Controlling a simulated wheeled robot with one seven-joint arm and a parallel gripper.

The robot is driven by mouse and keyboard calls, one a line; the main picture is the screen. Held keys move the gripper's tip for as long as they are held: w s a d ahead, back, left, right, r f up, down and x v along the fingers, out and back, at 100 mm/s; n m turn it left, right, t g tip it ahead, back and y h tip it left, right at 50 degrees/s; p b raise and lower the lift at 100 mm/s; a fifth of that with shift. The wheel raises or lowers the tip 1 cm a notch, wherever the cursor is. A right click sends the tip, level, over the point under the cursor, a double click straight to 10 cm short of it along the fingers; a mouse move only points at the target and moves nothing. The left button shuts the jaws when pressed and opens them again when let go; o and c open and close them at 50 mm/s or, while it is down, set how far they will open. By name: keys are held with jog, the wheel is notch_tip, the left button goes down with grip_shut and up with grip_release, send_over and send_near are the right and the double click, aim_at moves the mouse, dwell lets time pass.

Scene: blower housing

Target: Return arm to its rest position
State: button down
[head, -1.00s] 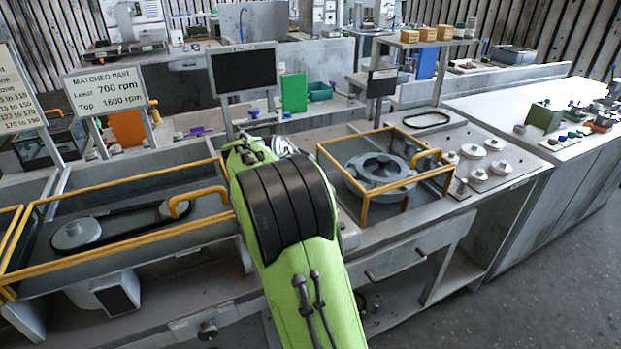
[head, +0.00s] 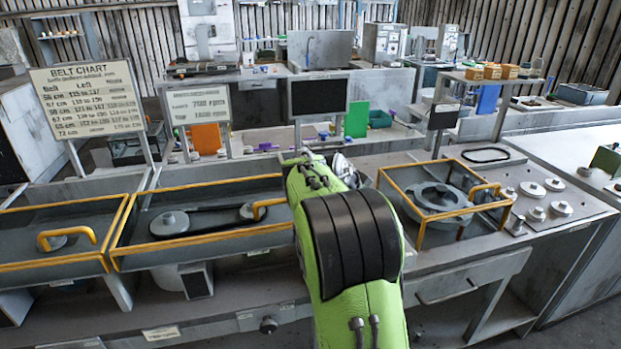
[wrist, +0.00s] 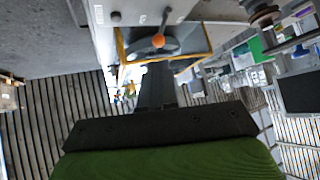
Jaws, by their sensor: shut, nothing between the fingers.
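My green arm with its black ribbed joint cover (head: 352,237) rises from the bottom middle of the head view, in front of the bench. In the wrist view my gripper (wrist: 156,72) shows as a dark narrow column beyond a black bar and my green wrist. Its fingers are together, with nothing between them. Past its tips, a yellow-framed grey housing (wrist: 190,42) and a small orange ball (wrist: 158,41) show, apart from the fingers as far as I can tell.
A yellow-framed cage around a round grey housing (head: 437,195) stands right of my arm. Yellow-railed trays (head: 150,256) line the left, one with a belt on two pulleys. Several round lids (head: 533,189) sit at right. A monitor (head: 318,95) and belt chart (head: 88,99) stand behind.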

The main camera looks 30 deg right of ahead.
jog(key=s+a+r+n+t+y+p, duration=0.1)
jog(key=s+a+r+n+t+y, duration=0.2)
jog(key=a, duration=0.5)
jog(key=s+a+r+n+y+p, duration=0.1)
jog(key=s+a+r+n+y, duration=0.15)
jog(key=s+a+n, duration=0.5)
jog(key=s+a+f+n+y+p, duration=0.1)
jog(key=s+a+n, duration=0.2)
jog(key=s+a, duration=0.3)
jog(key=s+a+f+n+y+p, duration=0.1)
jog(key=s+a+n+y, duration=0.1)
jog(key=s+a, duration=0.4)
jog(key=shift+s+a+f+n, duration=0.4)
jog(key=shift+a+n, duration=0.25)
jog(key=shift+a, duration=0.5)
jog(key=shift+y, duration=0.25)
